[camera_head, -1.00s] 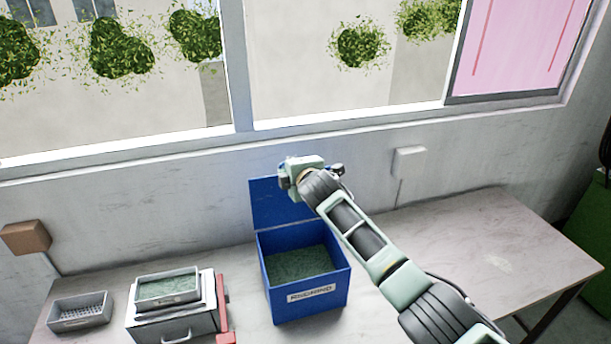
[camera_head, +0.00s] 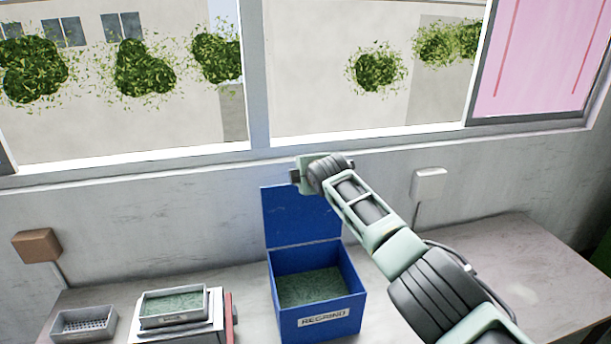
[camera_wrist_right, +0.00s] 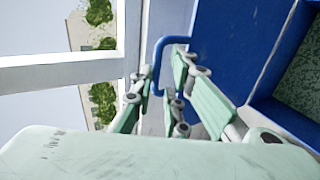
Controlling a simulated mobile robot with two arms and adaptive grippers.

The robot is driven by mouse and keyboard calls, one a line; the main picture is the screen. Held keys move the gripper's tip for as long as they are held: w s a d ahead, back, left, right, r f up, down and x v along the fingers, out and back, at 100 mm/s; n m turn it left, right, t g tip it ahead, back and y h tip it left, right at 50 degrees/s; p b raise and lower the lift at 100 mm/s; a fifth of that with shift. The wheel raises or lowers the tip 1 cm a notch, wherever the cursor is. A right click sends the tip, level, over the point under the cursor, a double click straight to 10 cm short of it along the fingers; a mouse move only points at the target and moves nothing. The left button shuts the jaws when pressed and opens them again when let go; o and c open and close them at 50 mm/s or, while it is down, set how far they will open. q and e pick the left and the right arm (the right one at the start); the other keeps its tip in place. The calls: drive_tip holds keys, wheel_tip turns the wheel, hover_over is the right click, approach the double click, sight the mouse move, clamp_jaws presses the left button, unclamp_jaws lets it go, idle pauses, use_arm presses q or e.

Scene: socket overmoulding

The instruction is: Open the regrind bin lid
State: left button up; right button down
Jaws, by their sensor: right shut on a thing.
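The regrind bin (camera_head: 318,322) is a blue box labelled REGRIND, with green granules (camera_head: 310,287) inside. Its blue lid (camera_head: 300,217) stands up, near upright, at the back edge, so the bin is open. My right arm reaches over from the right to the lid's top edge; its fingers are hidden in the head view. In the right wrist view, my right gripper (camera_wrist_right: 163,80) is closed around the lid's blue loop handle (camera_wrist_right: 160,50), with the lid panel (camera_wrist_right: 220,45) beside it. My left gripper is not in view.
A grey tray of granules (camera_head: 148,322) on a white machine (camera_head: 212,334) and a small perforated tray (camera_head: 84,334) stand left of the bin. The wall and window sill (camera_head: 210,152) are close behind the lid. The bench (camera_head: 500,262) is clear at right.

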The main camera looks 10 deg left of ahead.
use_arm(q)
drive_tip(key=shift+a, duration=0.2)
use_arm(e)
drive_tip(key=shift+d+f, duration=0.15)
drive_tip(key=shift+f, duration=0.55)
drive_tip(key=c, duration=2)
unclamp_jaws()
drive_tip(key=shift+o, duration=0.5)
drive_tip(key=shift+w+f, duration=0.15)
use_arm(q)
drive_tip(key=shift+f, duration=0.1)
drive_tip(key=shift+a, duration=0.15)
use_arm(e)
drive_tip(key=shift+r, duration=0.3)
drive_tip(key=v, duration=1.2)
